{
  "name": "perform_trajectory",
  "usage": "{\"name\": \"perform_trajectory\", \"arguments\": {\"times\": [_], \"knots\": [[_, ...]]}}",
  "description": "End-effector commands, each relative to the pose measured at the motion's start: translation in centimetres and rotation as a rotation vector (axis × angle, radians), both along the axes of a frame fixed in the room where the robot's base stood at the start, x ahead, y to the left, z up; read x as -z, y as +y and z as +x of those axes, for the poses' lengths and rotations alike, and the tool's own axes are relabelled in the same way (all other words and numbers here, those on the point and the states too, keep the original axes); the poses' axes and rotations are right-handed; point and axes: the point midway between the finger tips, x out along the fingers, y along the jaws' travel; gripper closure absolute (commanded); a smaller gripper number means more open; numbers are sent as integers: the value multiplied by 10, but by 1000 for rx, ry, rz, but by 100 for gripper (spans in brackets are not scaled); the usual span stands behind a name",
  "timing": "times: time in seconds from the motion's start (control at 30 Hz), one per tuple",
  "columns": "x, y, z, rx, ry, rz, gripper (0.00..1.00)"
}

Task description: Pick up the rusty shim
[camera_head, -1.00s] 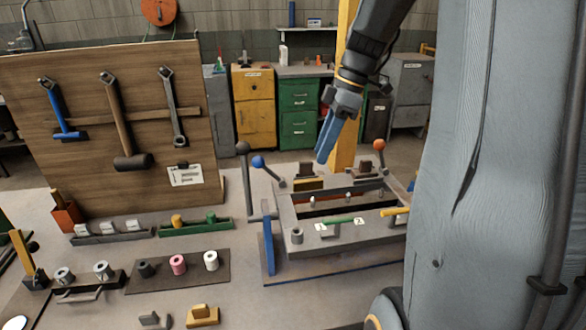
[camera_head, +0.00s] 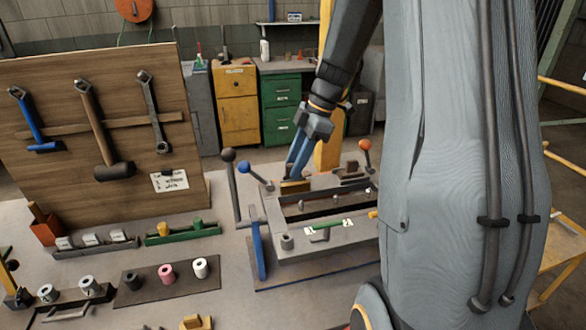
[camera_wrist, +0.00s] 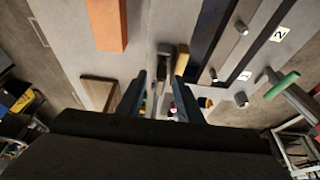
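I cannot tell for sure which piece is the rusty shim. A rust-orange block (camera_wrist: 108,25) lies on the grey surface at the upper left of the wrist view, to the left of my fingertips. A brown flat piece (camera_wrist: 97,92) lies nearer. A dark grey piece and a yellow-brown piece (camera_wrist: 181,60) show just beyond the fingertips. My gripper (camera_head: 297,165) hangs over the back left of the grey fixture (camera_head: 345,233), close to a gold-brown block (camera_head: 295,187). In the wrist view my gripper (camera_wrist: 160,80) has its fingers apart with nothing clearly held between them.
A dark-knobbed lever (camera_head: 229,156), a blue-knobbed lever (camera_head: 244,168) and an orange-knobbed lever (camera_head: 365,146) stand up around the fixture. A green rod (camera_head: 328,223) lies at its front. A tool board (camera_head: 100,150) and several spools are left. My grey column hides the right side.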

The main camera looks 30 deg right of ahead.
Motion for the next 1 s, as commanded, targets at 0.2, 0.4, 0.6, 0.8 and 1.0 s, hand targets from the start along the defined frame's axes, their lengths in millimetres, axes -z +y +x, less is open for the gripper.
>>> {"name": "perform_trajectory", "arguments": {"times": [0.2, 0.4, 0.6, 0.8, 1.0], "knots": [[2, 0, 0, 1, 0, 0, 67], [2, 0, 0, 1, 0, 0, 96], [2, 0, 0, 1, 0, 0, 100], [-2, -1, 1, 1, -3, -2, 100], [-30, -1, 1, 1, -6, -2, 100]]}}
